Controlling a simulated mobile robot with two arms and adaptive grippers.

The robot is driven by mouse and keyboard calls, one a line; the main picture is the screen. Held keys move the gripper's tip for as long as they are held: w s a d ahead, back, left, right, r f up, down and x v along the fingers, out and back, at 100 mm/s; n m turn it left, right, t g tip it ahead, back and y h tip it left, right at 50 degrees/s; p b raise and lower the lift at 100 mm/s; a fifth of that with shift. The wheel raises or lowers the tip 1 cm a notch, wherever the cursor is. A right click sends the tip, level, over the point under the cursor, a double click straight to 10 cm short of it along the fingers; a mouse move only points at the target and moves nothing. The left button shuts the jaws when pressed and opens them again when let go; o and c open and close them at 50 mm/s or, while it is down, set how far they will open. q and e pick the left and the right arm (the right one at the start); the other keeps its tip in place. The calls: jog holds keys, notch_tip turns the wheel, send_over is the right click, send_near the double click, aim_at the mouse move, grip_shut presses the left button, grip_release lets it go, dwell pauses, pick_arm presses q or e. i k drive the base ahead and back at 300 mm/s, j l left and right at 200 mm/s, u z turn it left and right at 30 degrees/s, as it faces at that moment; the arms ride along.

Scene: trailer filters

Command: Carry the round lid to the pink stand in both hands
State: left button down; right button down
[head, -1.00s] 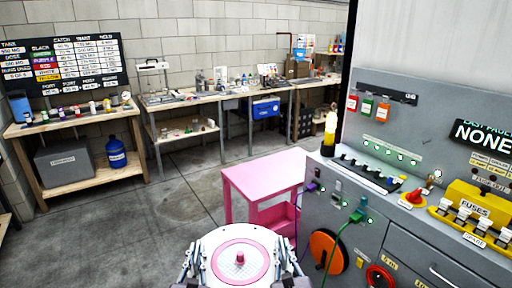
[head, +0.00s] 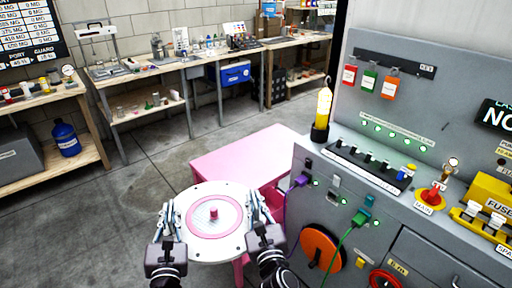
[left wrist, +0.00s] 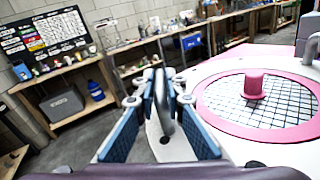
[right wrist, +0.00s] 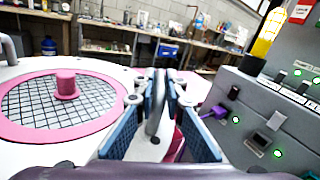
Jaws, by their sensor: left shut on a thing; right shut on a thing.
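The round lid (head: 213,245) is white with a pink ring, a mesh centre and a pink knob (head: 213,213). It is held roughly level in front of me. My left gripper (head: 168,217) is shut on a handle at its left edge; the left wrist view shows the grey handle between the blue pads (left wrist: 160,105). My right gripper (head: 256,208) is shut on the handle at its right edge, also seen in the right wrist view (right wrist: 157,108). The pink stand (head: 250,155) is just beyond the lid, its near part hidden by the lid.
A grey panel cabinet (head: 300,215) stands close on the right, with a purple plug (head: 299,181), a green cable and an orange disc (head: 320,248). Workbenches line the back wall. Open floor (head: 130,200) lies to the left.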

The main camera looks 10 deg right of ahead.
aim_at(251, 159)
jog(key=i, duration=0.95)
jog(key=i+j+z, duration=0.1)
jog(key=i+z, duration=0.3)
jog(key=i, duration=0.15)
jog(key=z, duration=0.15)
